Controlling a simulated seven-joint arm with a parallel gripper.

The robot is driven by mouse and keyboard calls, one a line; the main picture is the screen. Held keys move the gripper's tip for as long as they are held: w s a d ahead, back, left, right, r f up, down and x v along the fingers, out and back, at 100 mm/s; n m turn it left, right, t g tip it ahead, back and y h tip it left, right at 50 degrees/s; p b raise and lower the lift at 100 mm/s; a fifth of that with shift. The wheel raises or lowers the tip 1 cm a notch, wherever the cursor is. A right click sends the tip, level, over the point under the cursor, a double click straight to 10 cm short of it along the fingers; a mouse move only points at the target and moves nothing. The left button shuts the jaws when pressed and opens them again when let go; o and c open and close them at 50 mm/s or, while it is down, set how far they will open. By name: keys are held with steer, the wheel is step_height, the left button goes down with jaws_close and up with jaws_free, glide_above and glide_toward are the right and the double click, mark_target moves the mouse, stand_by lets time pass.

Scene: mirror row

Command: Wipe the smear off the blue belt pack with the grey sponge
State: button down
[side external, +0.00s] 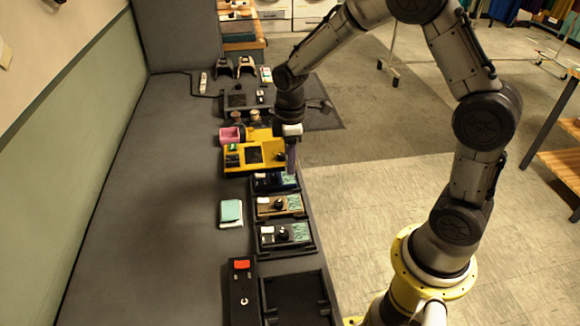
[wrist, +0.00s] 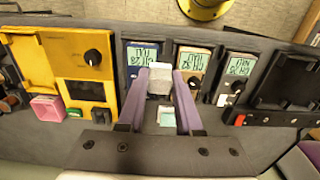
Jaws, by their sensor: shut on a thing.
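My gripper (wrist: 161,76) has its two purple fingers closed on the grey sponge (wrist: 160,84). In the wrist view the sponge hangs between the fingertips, in front of the gap between the blue belt pack (wrist: 141,54) and the tan one. The blue belt pack also shows in the side view (side external: 266,183), at the far end of the pack row. There my gripper (side external: 291,170) is right over its right end; whether the sponge touches the pack I cannot tell. The pack's screen and part of its face show in the wrist view. I cannot make out the smear.
A tan pack (side external: 279,206) and a grey pack (side external: 285,234) stand in the same row. A yellow unit (side external: 233,165) with a pink cup (side external: 230,136) is beyond the blue pack. Teal cloths (side external: 231,211) lie left. An empty black tray (side external: 297,296) is nearest the camera.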

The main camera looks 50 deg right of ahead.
steer(key=shift+r, duration=1.7)
steer(key=shift+m, duration=0.3)
